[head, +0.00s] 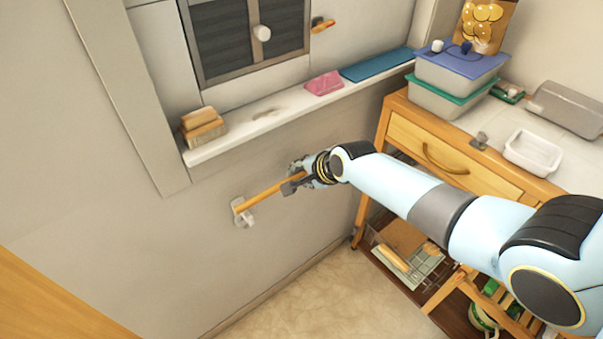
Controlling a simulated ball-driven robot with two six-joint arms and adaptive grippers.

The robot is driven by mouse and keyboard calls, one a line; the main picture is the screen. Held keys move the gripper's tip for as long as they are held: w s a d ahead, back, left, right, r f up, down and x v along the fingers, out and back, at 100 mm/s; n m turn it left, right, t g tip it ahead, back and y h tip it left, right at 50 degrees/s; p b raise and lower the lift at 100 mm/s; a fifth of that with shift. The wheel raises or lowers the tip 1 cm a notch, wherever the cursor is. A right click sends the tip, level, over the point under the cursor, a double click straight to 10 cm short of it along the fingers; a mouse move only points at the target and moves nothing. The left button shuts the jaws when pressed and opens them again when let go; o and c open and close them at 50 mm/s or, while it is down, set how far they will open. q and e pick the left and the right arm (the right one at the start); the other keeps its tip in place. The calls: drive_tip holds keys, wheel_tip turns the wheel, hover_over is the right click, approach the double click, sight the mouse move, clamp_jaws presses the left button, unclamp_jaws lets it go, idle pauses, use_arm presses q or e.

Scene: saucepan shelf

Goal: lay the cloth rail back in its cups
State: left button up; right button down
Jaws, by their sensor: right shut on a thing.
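The cloth rail (262,197) is a thin orange-brown rod against the grey wall below the window ledge. My right gripper (297,182) is shut on the rail near its right visible part. The rail's left end is at a pale, clear-looking cup (244,216) on the wall; I cannot tell whether it lies in the cup or just in front of it. The rail's right end and any second cup are hidden behind my right gripper and arm. My left gripper is not in view.
A window ledge (230,122) above the rail holds wooden blocks (202,128), a pink cloth (324,83) and a blue mat (377,64). A wooden cabinet (420,140) with lidded boxes (455,78) and a white dish (533,152) stands at right. The floor (300,285) below is clear.

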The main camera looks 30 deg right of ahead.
drive_tip(key=shift+f, duration=0.25)
drive_tip(key=shift+f+b, duration=0.9)
drive_tip(key=shift+f, duration=0.25)
drive_tip(key=c, duration=1.2)
unclamp_jaws()
drive_tip(key=shift+r, duration=0.1)
drive_tip(key=v, duration=1.2)
